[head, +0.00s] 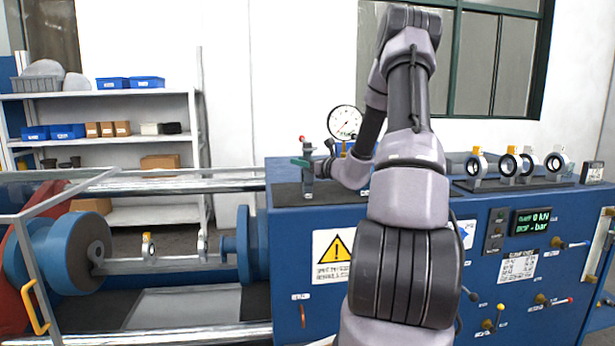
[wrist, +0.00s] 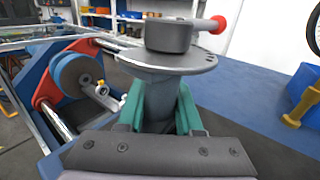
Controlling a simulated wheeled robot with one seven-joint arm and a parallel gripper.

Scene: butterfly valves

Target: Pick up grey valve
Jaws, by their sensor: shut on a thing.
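The grey valve (wrist: 165,62) fills the upper middle of the wrist view, with a dark round top, a flat plate and a handle ending in a red knob (wrist: 217,24). My gripper (wrist: 158,112) is shut on its neck, with one green finger on each side. In the head view the valve (head: 308,182) is small, upright at the left of the blue bench top. My gripper (head: 306,163) reaches it from the right. The valve's lower part is hidden in the wrist view, and I cannot tell whether it touches the bench.
The blue bench (head: 530,220) has several other valves (head: 510,165) at its right. A pressure gauge (head: 344,122) stands behind my arm. A metal-framed test rig (head: 165,265) lies left, and shelves (head: 105,150) with bins stand behind it.

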